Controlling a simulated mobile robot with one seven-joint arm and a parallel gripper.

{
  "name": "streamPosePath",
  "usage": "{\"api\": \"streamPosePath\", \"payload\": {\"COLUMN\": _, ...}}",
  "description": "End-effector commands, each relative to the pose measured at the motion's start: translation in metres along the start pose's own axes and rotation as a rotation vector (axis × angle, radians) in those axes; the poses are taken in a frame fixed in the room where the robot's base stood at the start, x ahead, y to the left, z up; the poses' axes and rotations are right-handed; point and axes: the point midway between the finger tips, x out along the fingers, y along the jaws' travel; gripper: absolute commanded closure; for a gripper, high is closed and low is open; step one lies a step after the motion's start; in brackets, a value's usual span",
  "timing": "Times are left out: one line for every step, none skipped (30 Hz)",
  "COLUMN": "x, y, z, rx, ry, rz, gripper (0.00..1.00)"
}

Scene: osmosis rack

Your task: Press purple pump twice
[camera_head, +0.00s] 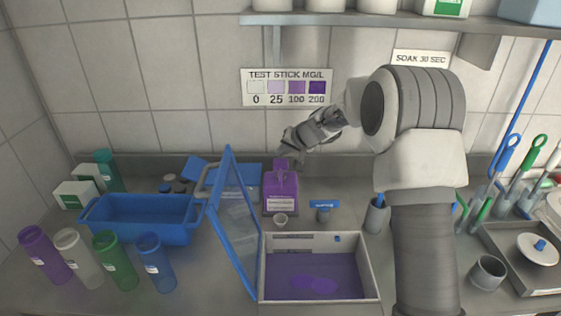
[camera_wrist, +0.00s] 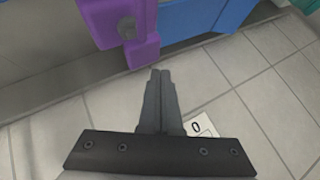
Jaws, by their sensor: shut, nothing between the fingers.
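The purple pump bottle (camera_head: 281,192) stands upright on the counter near the wall, with a white label on its front and a purple pump head on top. My gripper (camera_head: 292,158) is shut and empty, close to the pump head in the head view. In the wrist view my gripper (camera_wrist: 160,76) has its fingers together, pointing toward the purple pump (camera_wrist: 127,28) at the top of the picture. A small gap seems to separate the fingertips from it there. Whether they touch in the head view cannot be told.
A blue lid (camera_head: 233,222) leans upright just left of the pump. A white bin with purple liquid (camera_head: 372,284) stands in front. The tiled wall with a test chart (camera_head: 287,87) is behind.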

Motion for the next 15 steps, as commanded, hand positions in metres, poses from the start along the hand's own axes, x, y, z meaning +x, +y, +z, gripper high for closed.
{"api": "streamPosePath", "payload": {"x": -0.006, "y": -0.005, "z": -0.005, "rx": -0.001, "ry": 0.001, "rz": -0.001, "gripper": 1.0}}
{"api": "streamPosePath", "payload": {"x": -0.009, "y": -0.006, "z": -0.006, "rx": -0.001, "ry": 0.001, "rz": -0.001, "gripper": 1.0}}
{"api": "streamPosePath", "payload": {"x": -0.011, "y": -0.009, "z": -0.009, "rx": -0.002, "ry": 0.001, "rz": 0.0, "gripper": 1.0}}
{"api": "streamPosePath", "payload": {"x": -0.014, "y": -0.01, "z": -0.01, "rx": -0.002, "ry": 0.001, "rz": 0.0, "gripper": 1.0}}
{"api": "streamPosePath", "payload": {"x": -0.016, "y": -0.012, "z": -0.012, "rx": -0.002, "ry": 0.001, "rz": -0.001, "gripper": 1.0}}
{"api": "streamPosePath", "payload": {"x": -0.019, "y": -0.014, "z": -0.014, "rx": -0.002, "ry": 0.001, "rz": -0.001, "gripper": 1.0}}
{"api": "streamPosePath", "payload": {"x": -0.021, "y": -0.015, "z": -0.015, "rx": -0.001, "ry": 0.001, "rz": -0.001, "gripper": 1.0}}
{"api": "streamPosePath", "payload": {"x": -0.023, "y": -0.017, "z": -0.017, "rx": -0.001, "ry": 0.001, "rz": -0.001, "gripper": 1.0}}
{"api": "streamPosePath", "payload": {"x": -0.026, "y": -0.019, "z": -0.019, "rx": -0.002, "ry": 0.002, "rz": -0.001, "gripper": 1.0}}
{"api": "streamPosePath", "payload": {"x": -0.027, "y": -0.02, "z": -0.02, "rx": -0.002, "ry": 0.002, "rz": -0.001, "gripper": 1.0}}
{"api": "streamPosePath", "payload": {"x": -0.029, "y": -0.021, "z": -0.021, "rx": -0.003, "ry": 0.002, "rz": 0.0, "gripper": 1.0}}
{"api": "streamPosePath", "payload": {"x": -0.03, "y": -0.022, "z": -0.022, "rx": -0.002, "ry": 0.001, "rz": 0.0, "gripper": 1.0}}
{"api": "streamPosePath", "payload": {"x": -0.03, "y": -0.022, "z": -0.022, "rx": -0.002, "ry": 0.001, "rz": 0.0, "gripper": 1.0}}
{"api": "streamPosePath", "payload": {"x": -0.03, "y": -0.022, "z": -0.022, "rx": -0.001, "ry": 0.001, "rz": 0.0, "gripper": 1.0}}
{"api": "streamPosePath", "payload": {"x": -0.03, "y": -0.022, "z": -0.022, "rx": -0.001, "ry": 0.001, "rz": 0.0, "gripper": 1.0}}
